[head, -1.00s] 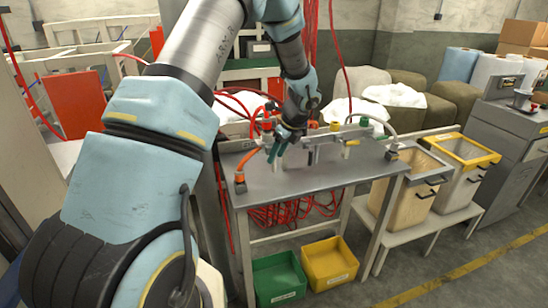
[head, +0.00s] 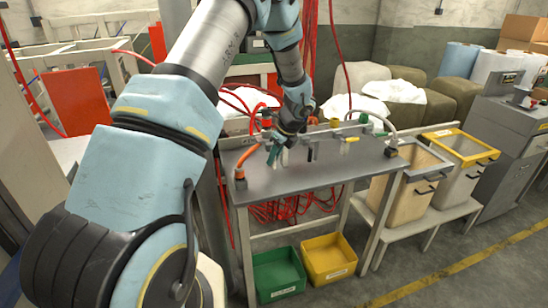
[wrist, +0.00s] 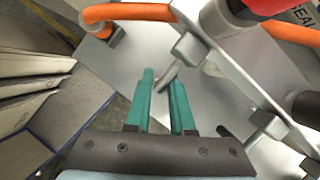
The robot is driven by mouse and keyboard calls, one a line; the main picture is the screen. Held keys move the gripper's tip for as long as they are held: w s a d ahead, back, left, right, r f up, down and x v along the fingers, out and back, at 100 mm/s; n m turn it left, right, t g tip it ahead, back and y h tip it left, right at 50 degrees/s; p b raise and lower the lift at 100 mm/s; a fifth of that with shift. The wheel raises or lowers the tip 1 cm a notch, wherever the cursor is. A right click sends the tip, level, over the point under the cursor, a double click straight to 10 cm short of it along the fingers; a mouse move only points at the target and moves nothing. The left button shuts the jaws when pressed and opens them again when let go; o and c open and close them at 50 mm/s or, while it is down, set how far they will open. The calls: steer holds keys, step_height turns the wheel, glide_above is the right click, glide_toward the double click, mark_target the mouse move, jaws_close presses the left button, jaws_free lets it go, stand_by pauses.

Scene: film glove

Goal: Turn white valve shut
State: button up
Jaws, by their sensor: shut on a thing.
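The white valve shows in the wrist view as a pale grey-white lever (wrist: 167,78) coming out of a metal block (wrist: 187,46) on the pipe rail. My gripper (wrist: 161,82) has two teal fingers, one on each side of the lever, and is shut on it. In the head view my gripper (head: 274,154) is low over the left part of the grey table (head: 310,180). The valve's body there is mostly hidden behind my gripper and wrist. A yellow-handled valve (head: 350,140) stands to the right.
An orange hose (wrist: 125,13) crosses the top of the wrist view, with a red part (wrist: 258,6) close by. A green bin (head: 278,272) and a yellow bin (head: 329,260) sit below the table. The table's front is clear.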

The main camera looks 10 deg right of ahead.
steer(key=shift+h, duration=0.3)
jaws_close()
steer(key=h+b, duration=0.1)
steer(key=h, duration=0.2)
steer(key=shift+n, duration=0.4)
steer(key=h, duration=0.2)
steer(key=t+h+b, duration=0.1)
steer(key=h+b, duration=0.1)
steer(key=h, duration=0.1)
steer(key=shift+d+n+h, duration=0.3)
steer(key=shift+n, duration=0.1)
steer(key=h+b, duration=0.2)
steer(key=n+t+h+b, duration=0.1)
steer(key=h+b, duration=0.1)
steer(key=b, duration=0.1)
steer(key=t+h+b, duration=0.1)
steer(key=h+b, duration=0.1)
steer(key=b, duration=0.1)
steer(key=shift+d+r, duration=0.2)
steer(key=shift+r, duration=0.2)
steer(key=shift+r+n, duration=0.1)
steer(key=shift+n, duration=0.2)
steer(key=shift+w, duration=0.1)
steer(key=o, duration=0.8)
jaws_free()
steer(key=shift+c, duration=0.2)
